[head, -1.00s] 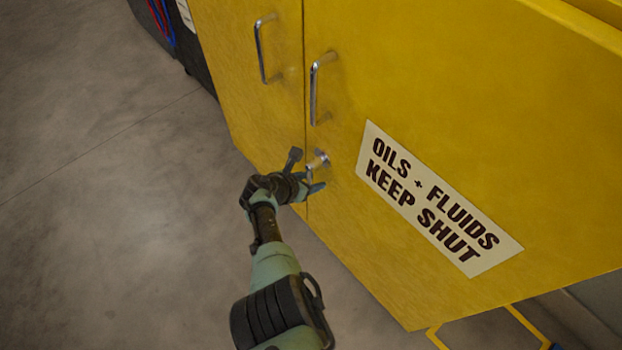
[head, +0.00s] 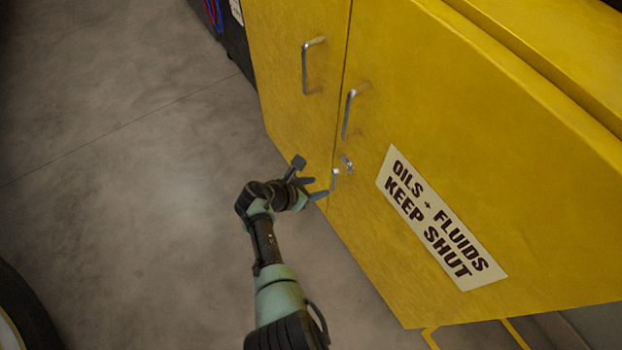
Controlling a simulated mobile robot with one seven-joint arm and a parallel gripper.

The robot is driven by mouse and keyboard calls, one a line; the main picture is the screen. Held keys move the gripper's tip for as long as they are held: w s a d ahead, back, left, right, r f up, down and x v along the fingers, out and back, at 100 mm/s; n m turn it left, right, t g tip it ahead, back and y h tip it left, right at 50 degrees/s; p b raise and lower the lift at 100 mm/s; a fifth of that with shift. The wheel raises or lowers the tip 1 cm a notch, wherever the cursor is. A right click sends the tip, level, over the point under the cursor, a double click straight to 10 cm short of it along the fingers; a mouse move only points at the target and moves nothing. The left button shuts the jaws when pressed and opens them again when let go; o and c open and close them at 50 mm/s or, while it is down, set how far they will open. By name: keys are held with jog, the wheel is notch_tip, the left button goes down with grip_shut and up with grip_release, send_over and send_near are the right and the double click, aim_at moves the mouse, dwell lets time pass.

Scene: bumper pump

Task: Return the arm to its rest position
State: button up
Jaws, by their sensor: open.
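My gripper (head: 318,186) is open in the middle of the head view, at the end of my arm, which reaches up from the bottom edge. Its fingers point right, toward the yellow cabinet (head: 480,170). A small metal latch handle (head: 335,179) on the cabinet front shows right by the fingertips. I cannot tell whether they touch it. Nothing shows held between the fingers.
Both cabinet doors look shut, with two metal pull handles (head: 311,66) (head: 350,111) above the latch. A sign (head: 440,219) reads "OILS + FLUIDS KEEP SHUT". Bare concrete floor (head: 120,180) lies open to the left. A dark tyre (head: 25,310) stands at the lower left.

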jog(key=shift+p+v, duration=0.3)
jog(key=shift+v, duration=0.65)
jog(key=shift+w, duration=0.1)
